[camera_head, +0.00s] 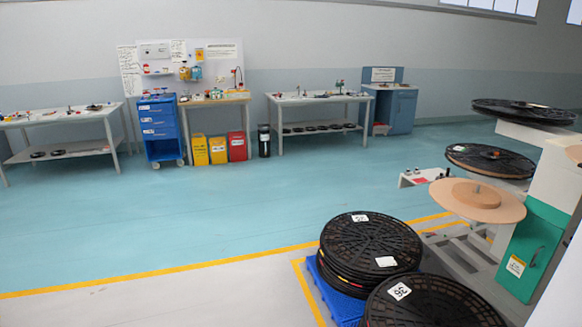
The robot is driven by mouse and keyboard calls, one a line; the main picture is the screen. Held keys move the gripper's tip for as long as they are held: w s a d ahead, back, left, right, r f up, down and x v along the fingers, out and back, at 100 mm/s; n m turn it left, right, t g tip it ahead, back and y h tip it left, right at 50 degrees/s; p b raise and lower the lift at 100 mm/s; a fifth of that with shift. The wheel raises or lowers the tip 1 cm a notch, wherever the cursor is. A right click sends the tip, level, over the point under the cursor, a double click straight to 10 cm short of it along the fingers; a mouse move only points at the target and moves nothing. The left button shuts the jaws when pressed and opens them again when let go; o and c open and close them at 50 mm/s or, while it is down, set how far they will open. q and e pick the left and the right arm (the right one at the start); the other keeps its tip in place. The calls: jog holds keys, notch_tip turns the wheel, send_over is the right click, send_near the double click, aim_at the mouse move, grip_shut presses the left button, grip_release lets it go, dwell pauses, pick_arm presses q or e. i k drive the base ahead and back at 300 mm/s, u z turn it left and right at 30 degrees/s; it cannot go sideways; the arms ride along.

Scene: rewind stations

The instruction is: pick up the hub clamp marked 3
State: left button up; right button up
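I cannot make out a hub clamp marked 3 in the head view. Small items lie on the left workbench (62,117), the middle bench (217,99) and the right bench (318,97), too small to identify. Small parts also sit on a ledge (424,177) by the rewind machine (545,230) at the right. Neither of my grippers is in view.
Stacks of black reels (370,243) stand on a blue pallet (340,300) in front at right. A blue drawer cart (160,130), coloured bins (218,150) and a blue cabinet (393,108) line the back wall. The teal floor (200,215) between is clear.

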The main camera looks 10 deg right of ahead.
aim_at(521, 104)
jog(key=i, duration=5.8)
jog(key=z, duration=1.95)
jog(key=i, duration=3.2)
jog(key=z, duration=2.4)
